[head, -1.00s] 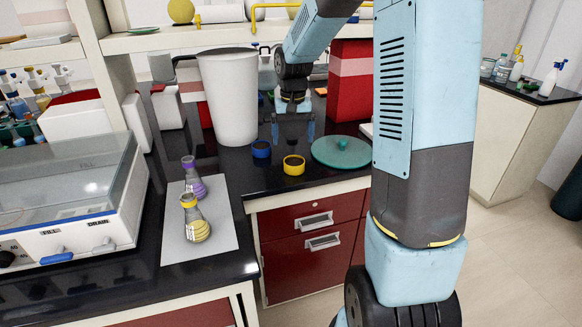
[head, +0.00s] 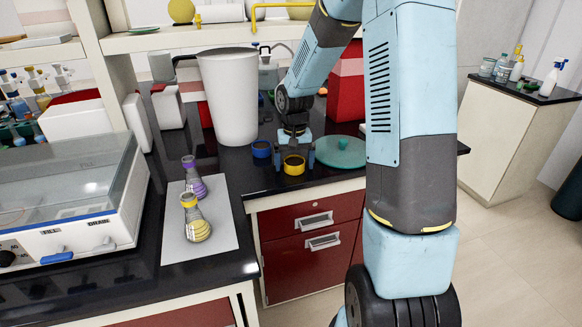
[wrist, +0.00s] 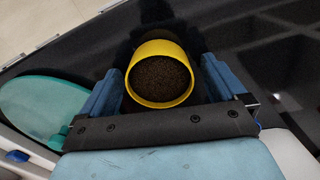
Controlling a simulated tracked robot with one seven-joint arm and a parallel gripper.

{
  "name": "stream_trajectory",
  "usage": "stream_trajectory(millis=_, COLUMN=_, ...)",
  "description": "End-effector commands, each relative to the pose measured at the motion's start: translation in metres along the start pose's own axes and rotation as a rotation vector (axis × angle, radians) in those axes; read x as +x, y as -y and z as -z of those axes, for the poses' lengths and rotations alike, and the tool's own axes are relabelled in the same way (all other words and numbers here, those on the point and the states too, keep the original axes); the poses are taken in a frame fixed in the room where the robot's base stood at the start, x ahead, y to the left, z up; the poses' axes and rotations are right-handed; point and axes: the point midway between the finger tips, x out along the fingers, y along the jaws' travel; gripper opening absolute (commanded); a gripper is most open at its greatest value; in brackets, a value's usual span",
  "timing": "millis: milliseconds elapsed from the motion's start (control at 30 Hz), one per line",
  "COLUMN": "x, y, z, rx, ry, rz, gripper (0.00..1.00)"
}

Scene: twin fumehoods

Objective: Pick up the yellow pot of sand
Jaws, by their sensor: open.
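The yellow pot (head: 294,166) stands upright on the black counter near its front edge in the head view. In the wrist view the yellow pot (wrist: 161,74) is seen from above, filled with dark brown grains. My gripper (head: 294,158) is open, pointing down over the pot. Its two blue fingers stand on either side of the pot, seen also in the wrist view (wrist: 160,85). Small gaps seem to show between fingers and pot; I cannot tell whether they touch.
A blue pot (head: 261,149) stands close at left of the yellow pot. A teal lid-like disc (head: 341,152) lies at right. A tall white bin (head: 231,100) stands behind left. Two flasks stand on a white mat (head: 228,232). A red box (head: 346,90) is behind.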

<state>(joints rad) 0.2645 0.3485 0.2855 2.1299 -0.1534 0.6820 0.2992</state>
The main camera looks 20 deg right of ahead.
Motion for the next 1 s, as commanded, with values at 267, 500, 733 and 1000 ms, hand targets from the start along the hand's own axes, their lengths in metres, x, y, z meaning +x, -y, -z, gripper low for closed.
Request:
stream_trajectory(millis=267, x=-0.0004, y=0.0001, z=0.0000, rx=0.000, ry=0.000, rz=0.000, gripper=0.84)
stream_trajectory(millis=500, x=-0.0005, y=0.0002, z=0.0000, rx=0.000, ry=0.000, rz=0.000, gripper=0.61)
stream_trajectory(millis=733, x=-0.0006, y=0.0004, z=0.0000, rx=0.000, ry=0.000, rz=0.000, gripper=0.39)
stream_trajectory(millis=1000, x=-0.0016, y=0.0007, z=0.0001, rx=0.000, ry=-0.001, rz=0.000, gripper=0.37)
